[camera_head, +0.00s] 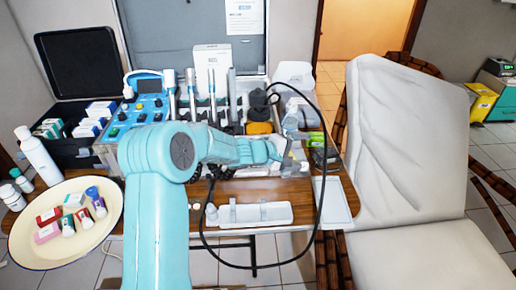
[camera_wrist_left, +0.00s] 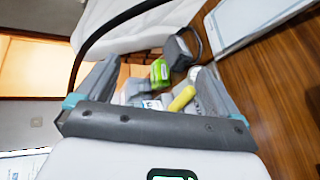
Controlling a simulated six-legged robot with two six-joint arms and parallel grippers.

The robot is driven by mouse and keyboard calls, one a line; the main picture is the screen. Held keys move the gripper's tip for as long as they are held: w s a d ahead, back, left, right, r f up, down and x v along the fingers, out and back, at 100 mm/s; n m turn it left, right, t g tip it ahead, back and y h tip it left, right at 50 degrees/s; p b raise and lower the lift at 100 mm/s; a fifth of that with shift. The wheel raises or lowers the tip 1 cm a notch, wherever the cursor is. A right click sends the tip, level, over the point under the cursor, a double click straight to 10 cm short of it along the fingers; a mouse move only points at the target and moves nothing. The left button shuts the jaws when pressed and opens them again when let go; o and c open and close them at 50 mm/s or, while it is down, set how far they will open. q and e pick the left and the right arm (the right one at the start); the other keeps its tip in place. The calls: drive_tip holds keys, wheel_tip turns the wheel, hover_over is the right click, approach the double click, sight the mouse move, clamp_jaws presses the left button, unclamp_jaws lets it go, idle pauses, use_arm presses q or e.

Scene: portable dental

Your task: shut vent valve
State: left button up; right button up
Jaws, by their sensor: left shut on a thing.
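My left gripper (camera_head: 284,152) reaches in over the right part of the wooden table, just in front of a clear and grey fitting (camera_head: 292,118). In the left wrist view its two grey fingers (camera_wrist_left: 155,95) stand well apart, around a small yellow piece (camera_wrist_left: 182,98) and a whitish part with blue marks (camera_wrist_left: 150,103). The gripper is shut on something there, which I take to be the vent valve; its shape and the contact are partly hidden. I cannot tell how far the valve is turned. My right gripper is not in view.
A black hose (camera_head: 318,190) loops over the table's front. A white tray (camera_head: 270,214) and a pale flat tray (camera_head: 338,200) lie near. A blue control unit (camera_head: 147,104) stands left; the dental chair (camera_head: 400,140) stands right.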

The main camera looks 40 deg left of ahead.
use_arm(q)
drive_tip(key=shift+s+a+r+p, duration=0.2)
drive_tip(key=shift+s+a+r, duration=0.1)
drive_tip(key=shift+s+r, duration=0.15)
drive_tip(key=shift+s+a+r+p, duration=0.15)
drive_tip(key=shift+s+a+r, duration=0.2)
drive_tip(key=shift+s, duration=0.2)
drive_tip(key=shift+c, duration=1.2)
drive_tip(key=shift+s+a+f+p, duration=0.1)
drive_tip(key=shift+s+a+p, duration=0.2)
drive_tip(key=shift+s, duration=0.25)
drive_tip(key=shift+s+a+p, duration=0.15)
drive_tip(key=shift+s+p, duration=0.2)
drive_tip(key=shift+s, duration=0.2)
drive_tip(key=c, duration=0.4)
drive_tip(key=shift+s+r+t+p, duration=0.2)
drive_tip(key=shift+s+t+p, duration=0.1)
drive_tip(key=shift+s, duration=0.75)
drive_tip(key=s+a+f+p, duration=0.1)
drive_tip(key=s+a+p, duration=0.2)
drive_tip(key=s, duration=0.6)
drive_tip(key=shift+s+a+p, duration=0.35)
drive_tip(key=shift+s+p, duration=0.05)
drive_tip(key=shift+p, duration=0.9)
